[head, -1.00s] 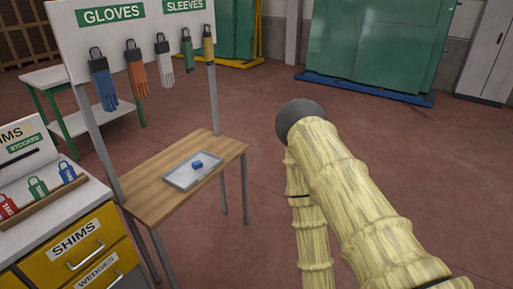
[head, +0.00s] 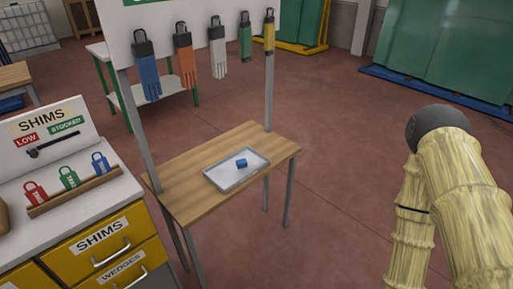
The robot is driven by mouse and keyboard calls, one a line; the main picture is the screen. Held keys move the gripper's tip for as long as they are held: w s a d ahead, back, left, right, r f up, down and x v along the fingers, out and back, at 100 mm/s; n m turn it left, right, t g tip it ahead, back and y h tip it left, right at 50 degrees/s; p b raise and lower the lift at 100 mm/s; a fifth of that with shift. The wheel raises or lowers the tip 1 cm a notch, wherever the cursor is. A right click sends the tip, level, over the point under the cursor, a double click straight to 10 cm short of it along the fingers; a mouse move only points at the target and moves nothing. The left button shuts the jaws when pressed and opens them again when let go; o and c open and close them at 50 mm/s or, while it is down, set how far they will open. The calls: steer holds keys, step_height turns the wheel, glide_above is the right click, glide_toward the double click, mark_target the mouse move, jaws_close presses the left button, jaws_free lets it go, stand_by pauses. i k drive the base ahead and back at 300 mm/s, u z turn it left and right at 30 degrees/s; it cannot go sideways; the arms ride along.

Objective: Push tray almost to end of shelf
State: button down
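A shallow grey tray (head: 226,183) lies on a wooden shelf (head: 180,190) with grey metal legs, near the middle of its top and close to the front edge. A small blue object (head: 242,163) sits in the tray. Bare wood shows on the shelf at both ends of the tray. My arm, in a pale yellow sleeve, stands at the right of the head view, well apart from the shelf. My gripper is not visible.
A white-topped cabinet with yellow drawers (head: 105,240) adjoins the left. Open red floor (head: 330,200) lies right of the shelf.

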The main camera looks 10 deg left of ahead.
mark_target(224, 174)
steer(key=u, duration=0.4)
steer(key=i, duration=0.65)
steer(key=u, duration=0.6)
